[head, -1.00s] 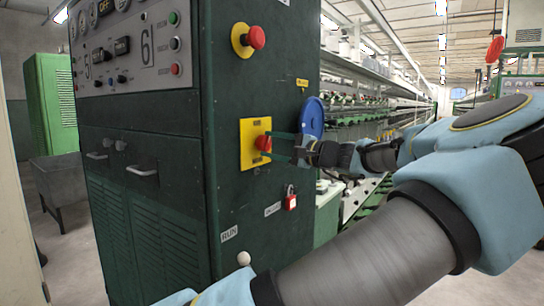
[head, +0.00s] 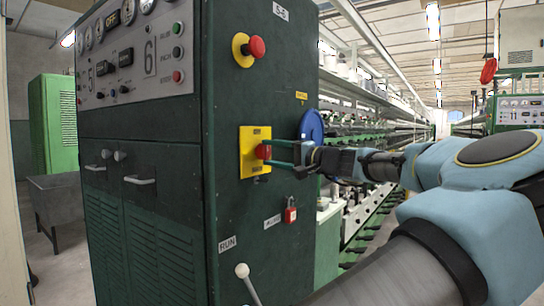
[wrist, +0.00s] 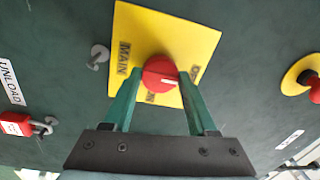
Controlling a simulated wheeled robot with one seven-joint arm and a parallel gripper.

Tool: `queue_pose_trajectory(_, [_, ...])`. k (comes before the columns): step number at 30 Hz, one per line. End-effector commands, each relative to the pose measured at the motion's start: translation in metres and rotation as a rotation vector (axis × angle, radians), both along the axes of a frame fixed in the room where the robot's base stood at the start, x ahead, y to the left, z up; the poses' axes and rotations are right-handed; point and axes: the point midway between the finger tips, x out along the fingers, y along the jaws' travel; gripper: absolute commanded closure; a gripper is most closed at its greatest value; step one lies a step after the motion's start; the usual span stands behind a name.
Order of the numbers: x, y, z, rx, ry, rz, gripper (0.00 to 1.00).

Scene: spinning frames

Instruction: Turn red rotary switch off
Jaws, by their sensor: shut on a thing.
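The red rotary switch (head: 263,152) sits on a yellow plate (head: 247,165) on the side of the dark green cabinet. In the wrist view the red knob (wrist: 160,74) is at the middle, with a pale mark on it, on the yellow plate (wrist: 150,25) labelled "MAIN". My gripper (head: 268,153) reaches in from the right at the switch's height. In the wrist view its two green fingers (wrist: 158,95) lie on either side of the knob, shut on it. The second label on the plate is partly hidden by a finger.
A red push button (head: 256,47) on a yellow base is above the switch. A blue disc (head: 312,126) is close by my gripper's wrist. A red padlock (head: 290,214) hangs below. A lever with a pale ball (head: 242,271) stands near the cabinet's foot.

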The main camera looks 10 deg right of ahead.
Motion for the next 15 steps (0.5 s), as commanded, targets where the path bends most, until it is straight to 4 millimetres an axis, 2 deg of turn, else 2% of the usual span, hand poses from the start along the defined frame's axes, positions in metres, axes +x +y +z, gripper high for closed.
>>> queue_pose_trajectory(7, [-0.0001,-0.0001,-0.0009,-0.003,0.0,0.0,0.98])
queue_pose_trajectory(8, [-0.0001,-0.0001,-0.0009,-0.003,0.0,0.001,0.41])
queue_pose_trajectory(15, [-0.0001,0.0001,-0.0005,-0.001,0.0,0.0,0.14])
